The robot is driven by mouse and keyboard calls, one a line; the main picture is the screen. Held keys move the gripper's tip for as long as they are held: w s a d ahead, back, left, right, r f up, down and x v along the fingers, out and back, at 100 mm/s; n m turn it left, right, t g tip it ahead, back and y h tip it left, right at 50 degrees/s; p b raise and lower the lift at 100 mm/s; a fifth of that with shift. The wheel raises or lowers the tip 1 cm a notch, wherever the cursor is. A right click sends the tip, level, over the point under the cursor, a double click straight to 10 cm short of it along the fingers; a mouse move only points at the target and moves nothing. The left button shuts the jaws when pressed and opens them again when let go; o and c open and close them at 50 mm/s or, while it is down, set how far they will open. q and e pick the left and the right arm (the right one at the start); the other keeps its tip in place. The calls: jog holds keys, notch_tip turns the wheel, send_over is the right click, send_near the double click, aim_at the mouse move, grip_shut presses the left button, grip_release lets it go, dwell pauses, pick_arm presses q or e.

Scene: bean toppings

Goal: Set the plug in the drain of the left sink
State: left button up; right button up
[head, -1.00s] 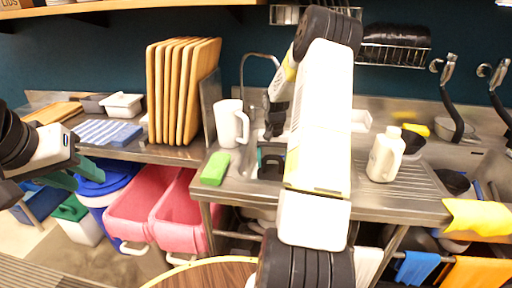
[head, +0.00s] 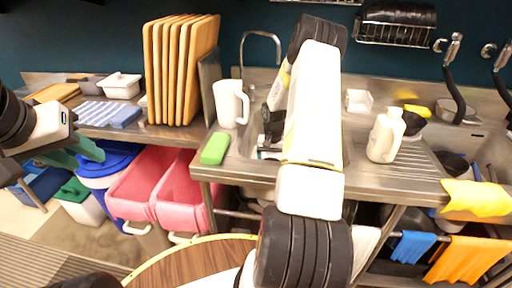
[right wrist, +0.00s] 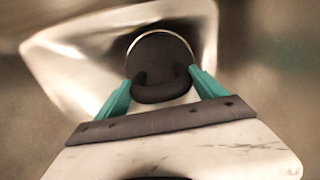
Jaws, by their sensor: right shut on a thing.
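In the right wrist view, my right gripper (right wrist: 163,92) has its teal fingers on either side of a dark round plug (right wrist: 160,55) and is shut on it. A thin bright ring curves around the plug's far edge, and shiny sink metal (right wrist: 75,65) lies below. I cannot tell whether the plug touches the drain. In the head view my right arm reaches over the left sink (head: 249,140) and hides most of its basin, along with the plug and drain. My left gripper (head: 75,155) is at the far left, away from the sinks, with its teal fingers apart and empty.
A green sponge (head: 215,148), white mug (head: 230,103) and arched faucet (head: 262,34) stand near the left sink. A white jug (head: 386,135) stands to its right. Upright cutting boards (head: 180,70) are at left. A round wooden table (head: 190,264) is in front.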

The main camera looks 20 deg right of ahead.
jog(key=shift+f, duration=0.3)
jog(key=shift+f, duration=0.4)
dwell(0.4)
jog(key=o, duration=1.5)
jog(key=shift+r, duration=3.9)
